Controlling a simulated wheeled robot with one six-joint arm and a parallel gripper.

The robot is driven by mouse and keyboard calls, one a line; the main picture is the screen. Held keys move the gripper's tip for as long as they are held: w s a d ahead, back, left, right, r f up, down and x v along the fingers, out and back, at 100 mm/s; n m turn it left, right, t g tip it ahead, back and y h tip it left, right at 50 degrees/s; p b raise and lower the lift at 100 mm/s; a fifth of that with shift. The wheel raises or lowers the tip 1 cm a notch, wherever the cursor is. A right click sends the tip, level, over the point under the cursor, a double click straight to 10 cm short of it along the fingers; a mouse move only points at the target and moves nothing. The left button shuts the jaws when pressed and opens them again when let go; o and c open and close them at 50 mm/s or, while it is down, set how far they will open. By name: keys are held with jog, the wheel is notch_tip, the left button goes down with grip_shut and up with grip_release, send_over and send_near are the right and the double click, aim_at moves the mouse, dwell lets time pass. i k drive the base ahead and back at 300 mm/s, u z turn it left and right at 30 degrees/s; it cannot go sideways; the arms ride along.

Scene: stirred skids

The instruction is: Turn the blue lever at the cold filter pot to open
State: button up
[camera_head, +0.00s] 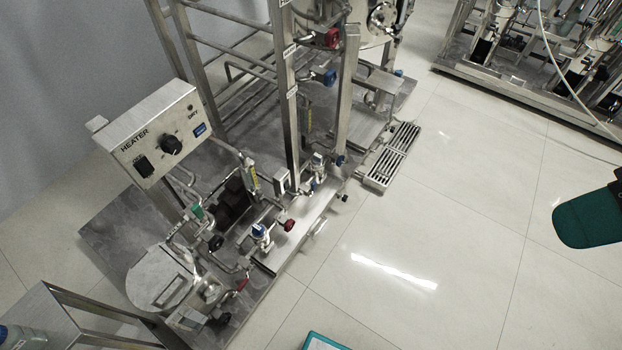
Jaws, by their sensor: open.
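Several small blue parts show on the steel skid: a blue-topped valve (258,230) low in front of the heater box, a blue knob (329,77) on the upright frame, and a small blue part (340,160) at the foot of a post. I cannot tell which is the cold filter pot's lever, nor whether it is open or closed. A squat steel pot (160,278) with a lid stands at the lower left. No label on it can be read. My gripper is not in view.
A heater control box (155,136) stands over the skid's left side. Red handles (289,225) stick out on the floor side. A slotted metal grate (391,154) lies at the skid's right. Another skid (545,75) is at the top right. Tiled floor (440,230) between is clear.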

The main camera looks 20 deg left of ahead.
aim_at(310, 192)
jog(key=u, duration=0.55)
jog(key=i, duration=0.85)
jog(key=u, duration=0.65)
